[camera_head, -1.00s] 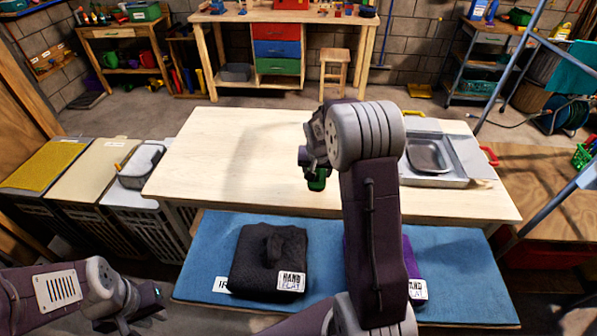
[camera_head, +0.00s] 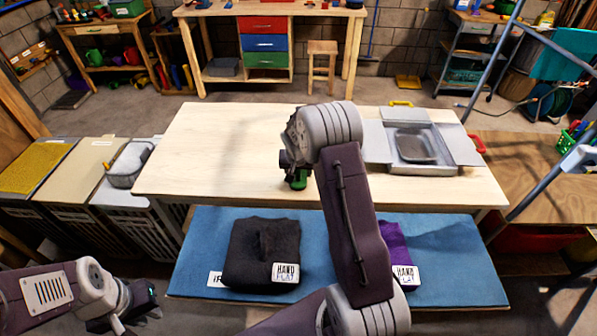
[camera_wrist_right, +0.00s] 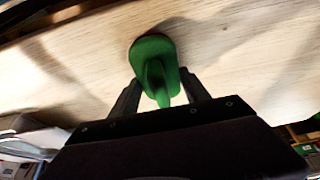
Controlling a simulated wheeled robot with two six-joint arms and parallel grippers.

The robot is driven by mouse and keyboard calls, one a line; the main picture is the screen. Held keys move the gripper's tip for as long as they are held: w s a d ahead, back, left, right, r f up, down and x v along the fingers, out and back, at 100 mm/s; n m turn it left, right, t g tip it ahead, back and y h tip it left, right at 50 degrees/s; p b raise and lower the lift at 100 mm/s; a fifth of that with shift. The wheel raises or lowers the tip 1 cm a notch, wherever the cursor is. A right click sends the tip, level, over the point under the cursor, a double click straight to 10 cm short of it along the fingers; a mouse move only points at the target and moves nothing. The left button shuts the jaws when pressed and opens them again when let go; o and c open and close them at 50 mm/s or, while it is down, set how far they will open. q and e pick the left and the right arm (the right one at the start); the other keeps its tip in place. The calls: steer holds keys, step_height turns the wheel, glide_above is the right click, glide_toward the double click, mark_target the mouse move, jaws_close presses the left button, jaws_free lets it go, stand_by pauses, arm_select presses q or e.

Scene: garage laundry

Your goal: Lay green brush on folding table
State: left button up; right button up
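The green brush (camera_head: 298,181) is at my right gripper (camera_head: 290,165), over the pale wooden folding table (camera_head: 225,150). In the right wrist view, the green brush (camera_wrist_right: 153,50) has its raised handle between the two fingers of the right gripper (camera_wrist_right: 162,88), which look closed on it. The table top shows close behind the brush; I cannot tell whether the brush touches it. My right arm hides part of the table. My left gripper (camera_head: 135,308) is low at the left, away from the table, and its finger opening is unclear.
A grey basin in a metal tray (camera_head: 415,147) sits at the table's right side. The left half of the table top is clear. A blue shelf (camera_head: 325,270) below holds dark folded cloth (camera_head: 262,252) and purple cloth (camera_head: 394,240). Hampers (camera_head: 130,200) stand left of the table.

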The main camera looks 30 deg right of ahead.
steer(key=o, duration=0.4)
steer(key=shift+r+p, duration=0.3)
steer(key=shift+r, duration=0.15)
steer(key=v, duration=1.1)
steer(key=s+a+f+n+g+y, duration=0.1)
steer(key=s+a+n, duration=0.1)
steer(key=s+a, duration=0.2)
steer(key=s+a+f+n+g, duration=0.1)
steer(key=s+a, duration=0.3)
steer(key=s, duration=0.6)
steer(key=s+a+f+n+y, duration=0.1)
steer(key=s+a+f+n, duration=0.2)
steer(key=s+a, duration=0.2)
steer(key=shift+s+a+g+y, duration=0.15)
steer(key=shift+s+g+y, duration=0.2)
steer(key=shift+s, duration=1.1)
steer(key=shift+w+f, duration=0.1)
steer(key=shift+w, duration=0.05)
